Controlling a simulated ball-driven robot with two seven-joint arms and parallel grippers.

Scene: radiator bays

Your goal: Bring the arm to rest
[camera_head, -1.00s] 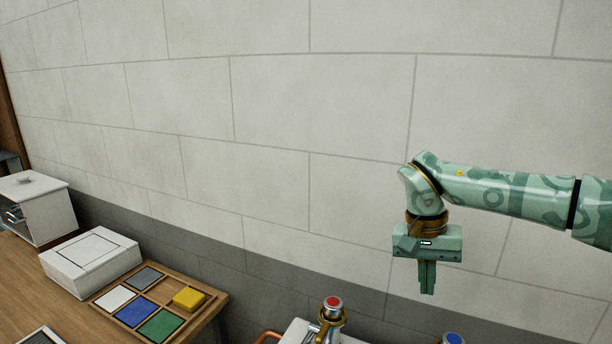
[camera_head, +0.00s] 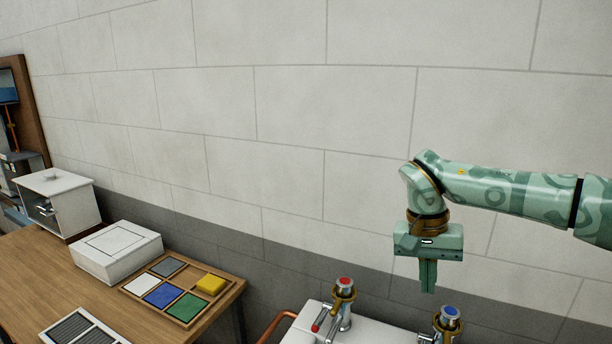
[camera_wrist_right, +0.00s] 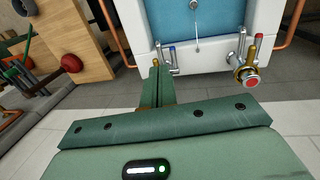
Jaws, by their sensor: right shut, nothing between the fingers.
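My right arm (camera_head: 510,190) comes in from the right in the head view, in green with a darker pattern. Its gripper (camera_head: 428,290) points straight down, with the fingers together and nothing between them. It hangs in front of the wall, above the white basin in the picture. My left gripper is not in view.
A white basin (camera_head: 310,325) has a red-topped tap (camera_head: 344,290) and a blue-topped tap (camera_head: 448,318). At left, a wooden table (camera_head: 30,275) bears a white box (camera_head: 117,250), a white cabinet (camera_head: 72,208) and a tray (camera_head: 238,290) with coloured squares and a yellow block (camera_head: 210,284).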

